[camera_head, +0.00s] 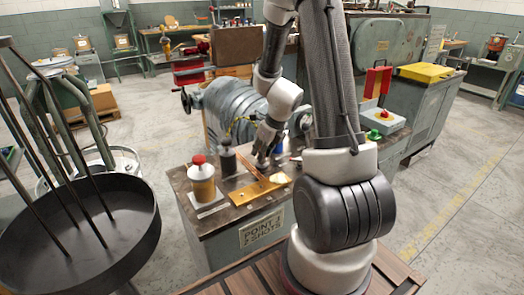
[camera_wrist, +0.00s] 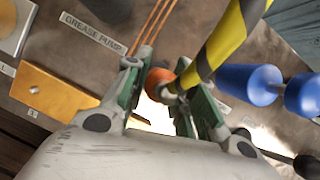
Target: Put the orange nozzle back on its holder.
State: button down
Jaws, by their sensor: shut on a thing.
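The orange nozzle (camera_wrist: 160,80) shows in the wrist view as a rounded orange end between my two green-padded fingers. My gripper (camera_wrist: 158,92) is shut on it; the fingers hide part of it. A yellow-and-black striped bar or hose (camera_wrist: 226,38) runs close by from the upper right; I cannot tell whether it joins the nozzle. In the head view my gripper (camera_head: 262,162) is low over the bench top, behind the brass plate (camera_head: 260,189). The nozzle is too small to make out there. I cannot pick out its holder in either view.
Blue rounded pieces (camera_wrist: 248,83) lie right of my fingers in the wrist view. Thin copper rods (camera_wrist: 152,22) and a "GREASE PUMP" label (camera_wrist: 93,32) are beyond.

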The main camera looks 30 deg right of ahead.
jog(key=shift+f, duration=0.45)
dwell(0.3)
jog(key=c, duration=1.1)
grip_release()
jog(key=w+r+v, duration=0.1)
jog(key=w+v, duration=0.1)
jog(key=v, duration=1)
jog(key=w+a+v, duration=0.1)
jog(key=w+v, duration=0.1)
jog(key=v, duration=1)
jog(key=shift+r, duration=0.35)
jog(key=shift+w, duration=0.1)
